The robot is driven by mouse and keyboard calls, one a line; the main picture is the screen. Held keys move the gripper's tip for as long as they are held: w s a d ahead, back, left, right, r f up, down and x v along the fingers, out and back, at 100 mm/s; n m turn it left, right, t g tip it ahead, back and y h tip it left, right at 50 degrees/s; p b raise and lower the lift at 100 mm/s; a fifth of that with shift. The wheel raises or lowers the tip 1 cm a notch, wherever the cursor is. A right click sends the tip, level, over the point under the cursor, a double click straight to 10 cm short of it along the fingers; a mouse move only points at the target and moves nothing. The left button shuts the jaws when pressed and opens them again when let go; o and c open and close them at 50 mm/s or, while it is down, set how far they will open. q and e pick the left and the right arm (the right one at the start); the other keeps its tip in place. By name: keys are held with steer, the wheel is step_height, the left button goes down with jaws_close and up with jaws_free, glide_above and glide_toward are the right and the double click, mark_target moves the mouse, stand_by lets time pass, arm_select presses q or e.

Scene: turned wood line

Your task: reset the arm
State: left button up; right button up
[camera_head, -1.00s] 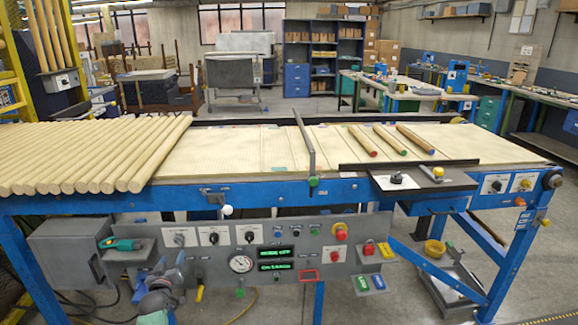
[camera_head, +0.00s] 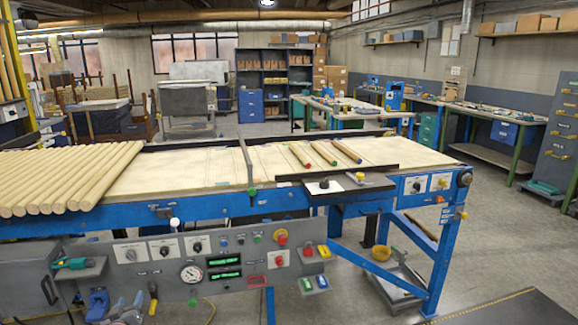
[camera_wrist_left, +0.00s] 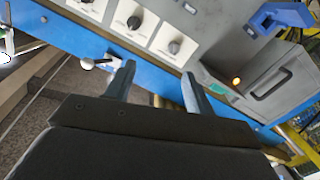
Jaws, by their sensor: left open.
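My left gripper (camera_head: 127,303) is at the bottom left of the head view, in front of the grey control panel (camera_head: 150,278). In the left wrist view, its two dark fingers (camera_wrist_left: 155,78) stand apart with nothing between them. The panel with its white-plated knobs (camera_wrist_left: 172,44) and the blue bench rail (camera_wrist_left: 75,48) show beyond the fingertips. The fingers look clear of both, though the exact gap is hard to judge. My right gripper is in neither view.
Several plain wood rods (camera_head: 60,175) lie at the left of the blue bench (camera_head: 215,205). Three colour-tipped rods (camera_head: 322,153) lie on its right part. A green tool (camera_head: 75,263) sits on a small panel shelf. Open floor (camera_head: 480,250) lies to the right.

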arm_select(q)
steer(key=s+d+f+m+g+h, duration=0.1)
steer(key=s+d+m+g+h, duration=0.15)
steer(key=s+d+g, duration=0.55)
steer(key=s+d+f+m+g+h, duration=0.1)
steer(key=s+d+m, duration=0.2)
steer(key=s+d, duration=0.65)
steer(key=s+d+f+m+g, duration=0.1)
steer(key=s+d+f+g, duration=0.1)
steer(key=s+d, duration=0.4)
steer(key=s+d+f+m+g+h, duration=0.1)
steer(key=s+d, duration=0.5)
steer(key=s, duration=0.7)
steer(key=s+d+f+m+g+h+p, duration=0.1)
steer(key=s+d+f, duration=0.4)
steer(key=s, duration=0.5)
steer(key=shift+s+d+g, duration=0.15)
steer(key=shift+d+g, duration=0.75)
steer(key=shift+d, duration=0.05)
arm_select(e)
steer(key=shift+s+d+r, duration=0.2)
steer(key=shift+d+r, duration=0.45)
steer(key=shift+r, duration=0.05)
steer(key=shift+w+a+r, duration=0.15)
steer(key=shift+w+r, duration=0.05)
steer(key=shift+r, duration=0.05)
